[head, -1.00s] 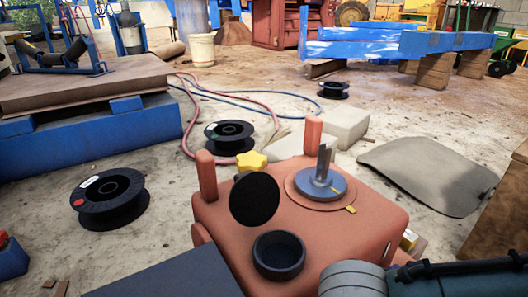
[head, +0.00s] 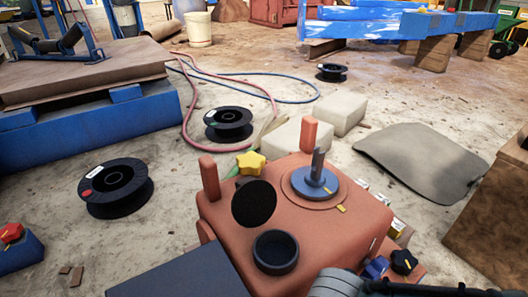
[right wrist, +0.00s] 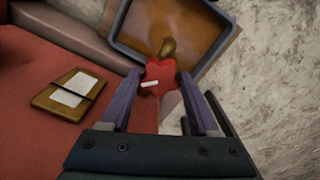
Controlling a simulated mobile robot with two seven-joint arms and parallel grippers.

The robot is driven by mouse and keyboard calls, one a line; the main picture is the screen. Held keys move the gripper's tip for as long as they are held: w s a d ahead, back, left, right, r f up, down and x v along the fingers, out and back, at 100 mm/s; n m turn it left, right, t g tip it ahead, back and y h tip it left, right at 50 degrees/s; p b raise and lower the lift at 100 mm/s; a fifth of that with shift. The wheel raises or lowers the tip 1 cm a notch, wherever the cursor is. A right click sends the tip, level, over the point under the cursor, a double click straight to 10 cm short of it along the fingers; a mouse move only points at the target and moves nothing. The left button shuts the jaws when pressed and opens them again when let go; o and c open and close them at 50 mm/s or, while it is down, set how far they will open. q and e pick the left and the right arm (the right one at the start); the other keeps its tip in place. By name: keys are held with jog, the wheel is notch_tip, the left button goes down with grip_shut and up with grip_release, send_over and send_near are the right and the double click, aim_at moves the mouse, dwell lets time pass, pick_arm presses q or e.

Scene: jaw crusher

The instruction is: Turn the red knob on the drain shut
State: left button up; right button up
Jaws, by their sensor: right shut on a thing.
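In the right wrist view the red knob (right wrist: 161,73), lobed and with a small white mark, sits between the two fingertips of my right gripper (right wrist: 163,84). The gripper is shut on it, with a finger at each side. The drain fitting under the knob is mostly hidden. In the head view my right arm shows at the bottom right edge, and the red knob cannot be made out there. My left gripper is not in view.
A grey mat (head: 425,165) and black spools (head: 115,187) lie on the floor.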

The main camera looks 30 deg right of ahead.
jog(key=m+p, duration=0.1)
jog(key=m, duration=0.3)
jog(key=shift+m, duration=0.3)
jog(key=shift+m+p, duration=0.4)
jog(key=shift+m, duration=1.6)
jog(key=o, duration=1.4)
jog(key=shift+r, duration=0.1)
notch_tip(320, 180, up, 10)
jog(key=p, duration=0.9)
